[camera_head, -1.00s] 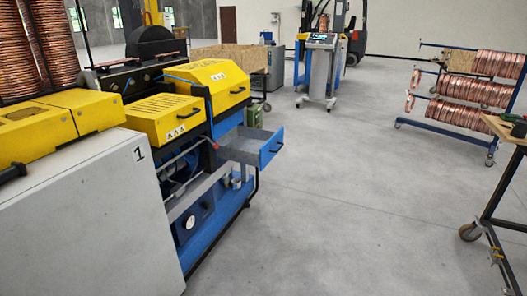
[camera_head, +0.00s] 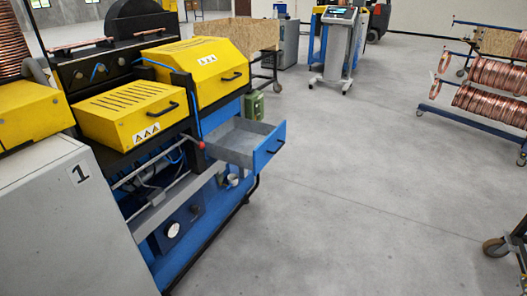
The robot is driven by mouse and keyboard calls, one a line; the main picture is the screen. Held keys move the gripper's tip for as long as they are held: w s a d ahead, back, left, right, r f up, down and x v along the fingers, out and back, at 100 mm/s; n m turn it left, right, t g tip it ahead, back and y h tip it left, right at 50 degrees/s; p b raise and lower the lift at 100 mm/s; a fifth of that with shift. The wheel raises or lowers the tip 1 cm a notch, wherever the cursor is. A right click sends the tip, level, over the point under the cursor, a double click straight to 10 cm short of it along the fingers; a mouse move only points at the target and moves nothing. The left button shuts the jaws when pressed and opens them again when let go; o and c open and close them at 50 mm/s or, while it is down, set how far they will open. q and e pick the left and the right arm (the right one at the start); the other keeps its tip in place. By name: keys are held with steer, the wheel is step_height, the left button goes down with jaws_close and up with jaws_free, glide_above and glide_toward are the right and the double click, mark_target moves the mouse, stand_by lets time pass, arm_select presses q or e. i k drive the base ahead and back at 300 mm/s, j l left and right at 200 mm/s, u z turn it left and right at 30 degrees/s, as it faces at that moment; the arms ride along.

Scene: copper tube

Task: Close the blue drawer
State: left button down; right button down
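The blue drawer (camera_head: 269,147) is pulled out from the blue and yellow machine (camera_head: 213,115), toward the right. Its blue front has a dark handle, and its grey inside looks empty. The drawer is below the rear yellow cover (camera_head: 197,68). Neither of my grippers shows in the head view.
A grey cabinet marked 1 (camera_head: 60,220) stands at the lower left. A red-knobbed lever (camera_head: 201,145) sits beside the drawer. A wheeled control console (camera_head: 335,50) stands at the back. A rack of copper coils (camera_head: 490,104) is at the right. The floor (camera_head: 350,190) between is clear.

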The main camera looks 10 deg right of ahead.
mark_target(248, 144)
steer(key=i+l+u, duration=0.15)
steer(key=i+l, duration=0.15)
steer(key=i+l+u, duration=0.1)
steer(key=i+l, duration=0.2)
steer(key=i+l+u, duration=0.15)
steer(key=l, duration=0.35)
steer(key=i+l+u, duration=0.1)
steer(key=i+l, duration=0.25)
steer(key=l, duration=0.1)
